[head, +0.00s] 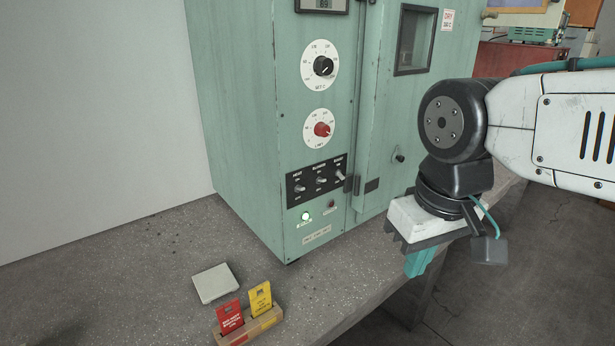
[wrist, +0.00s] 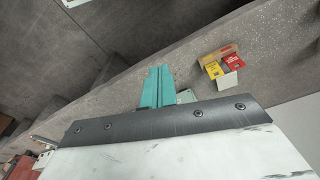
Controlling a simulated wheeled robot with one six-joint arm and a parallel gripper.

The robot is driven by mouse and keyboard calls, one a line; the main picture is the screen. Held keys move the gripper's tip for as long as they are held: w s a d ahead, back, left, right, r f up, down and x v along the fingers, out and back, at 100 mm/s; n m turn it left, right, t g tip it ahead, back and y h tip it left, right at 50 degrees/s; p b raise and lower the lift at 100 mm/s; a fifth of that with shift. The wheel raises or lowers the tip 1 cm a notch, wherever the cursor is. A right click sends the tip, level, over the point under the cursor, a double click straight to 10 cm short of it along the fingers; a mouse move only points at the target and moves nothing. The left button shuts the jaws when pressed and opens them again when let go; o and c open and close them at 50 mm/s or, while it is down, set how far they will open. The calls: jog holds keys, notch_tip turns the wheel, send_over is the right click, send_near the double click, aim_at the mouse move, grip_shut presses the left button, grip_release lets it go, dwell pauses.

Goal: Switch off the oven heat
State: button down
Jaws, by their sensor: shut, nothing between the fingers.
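The oven (head: 240,90) is a pale green cabinet on the bench. Its black switch panel (head: 318,182) carries three toggle switches. The heat switch (head: 302,187) is the leftmost of them; its lever position is too small to tell. A green lamp (head: 306,216) glows below the panel, and a dark red lamp (head: 331,204) sits to its right. Above are a black knob (head: 323,66) and a red knob (head: 322,129). My gripper (head: 416,266) is shut and empty, right of the panel and pointing down near the bench edge. Its green fingers show together in the wrist view (wrist: 157,84).
A wooden holder (head: 262,322) with a red card (head: 229,316) and a yellow card (head: 260,298) stands at the front of the bench (head: 130,270). A pale square block (head: 215,283) lies behind it. The oven door has a window (head: 414,40) and a small knob (head: 399,157).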

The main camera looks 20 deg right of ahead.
jog(key=w+a+r+n+t, duration=0.1)
jog(key=w+r, duration=0.1)
jog(key=w, duration=0.6)
jog(key=w+r+n, duration=0.1)
jog(key=w+r, duration=0.1)
jog(key=w, duration=0.5)
jog(key=n+t+y, duration=0.2)
send_near(299, 187)
jog(key=v, duration=0.4)
jog(key=shift+s+a, duration=0.2)
jog(key=x, duration=1)
jog(key=shift+w+d+r, duration=0.1)
jog(key=shift+w+d, duration=0.05)
jog(key=shift+d, duration=0.05)
jog(key=shift+a+t, duration=0.15)
jog(key=shift+t, duration=0.15)
